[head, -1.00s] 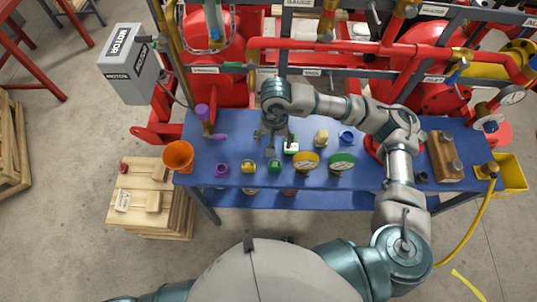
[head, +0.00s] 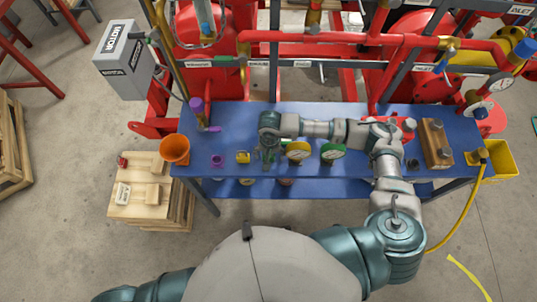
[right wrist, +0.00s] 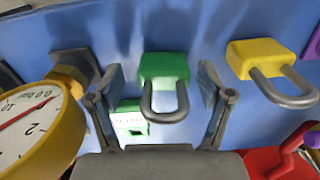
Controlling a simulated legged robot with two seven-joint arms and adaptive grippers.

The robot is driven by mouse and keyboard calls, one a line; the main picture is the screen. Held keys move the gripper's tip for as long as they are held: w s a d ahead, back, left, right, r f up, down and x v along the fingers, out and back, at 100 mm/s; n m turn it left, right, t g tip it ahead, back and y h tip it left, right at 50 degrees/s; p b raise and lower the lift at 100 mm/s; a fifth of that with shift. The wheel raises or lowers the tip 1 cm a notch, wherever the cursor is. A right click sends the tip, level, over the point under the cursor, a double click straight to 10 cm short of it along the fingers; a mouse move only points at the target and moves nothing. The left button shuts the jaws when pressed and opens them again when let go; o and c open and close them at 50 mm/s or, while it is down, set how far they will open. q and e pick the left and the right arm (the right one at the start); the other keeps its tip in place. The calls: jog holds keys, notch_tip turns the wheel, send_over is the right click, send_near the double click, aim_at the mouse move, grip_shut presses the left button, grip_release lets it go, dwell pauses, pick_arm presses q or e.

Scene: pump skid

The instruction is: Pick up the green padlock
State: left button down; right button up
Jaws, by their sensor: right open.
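The green padlock (right wrist: 165,68) lies on the blue bench top, its grey shackle toward my right gripper in the right wrist view. My right gripper (right wrist: 162,95) is open, one finger on each side of the padlock. I see a gap on both sides, and nothing is gripped. In the head view my right gripper (head: 268,158) reaches down over the padlock's place and mostly hides it. My left gripper is out of view.
A yellow padlock (right wrist: 262,58) lies beside the green one, with a purple padlock (head: 217,161) farther left. A yellow-rimmed gauge (right wrist: 30,130) stands close on the other side. A green-and-white item (right wrist: 131,120) shows below the shackle.

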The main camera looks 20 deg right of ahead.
jog(key=shift+d+f, duration=0.25)
jog(key=shift+f, duration=0.1)
jog(key=shift+a+r, duration=0.1)
jog(key=shift+a, duration=0.45)
jog(key=c, duration=0.7)
jog(key=shift+a, duration=0.15)
jog(key=c, duration=0.4)
jog(key=shift+a, duration=0.2)
jog(key=shift+c, duration=1.2)
jog(key=shift+d+r, duration=0.2)
jog(key=shift+d, duration=0.15)
jog(key=r, duration=0.2)
jog(key=d+r, duration=0.1)
jog(key=r, duration=0.1)
jog(key=shift+r+b, duration=0.1)
jog(key=shift+b, duration=0.2)
jog(key=r, duration=0.2)
jog(key=a+r, duration=0.1)
jog(key=r, duration=0.1)
jog(key=shift+r, duration=0.25)
jog(key=shift+a+r, duration=0.1)
jog(key=shift+r, duration=0.25)
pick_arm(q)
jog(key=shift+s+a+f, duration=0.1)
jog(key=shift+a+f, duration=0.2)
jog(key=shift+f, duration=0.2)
pick_arm(e)
jog(key=shift+r, duration=0.15)
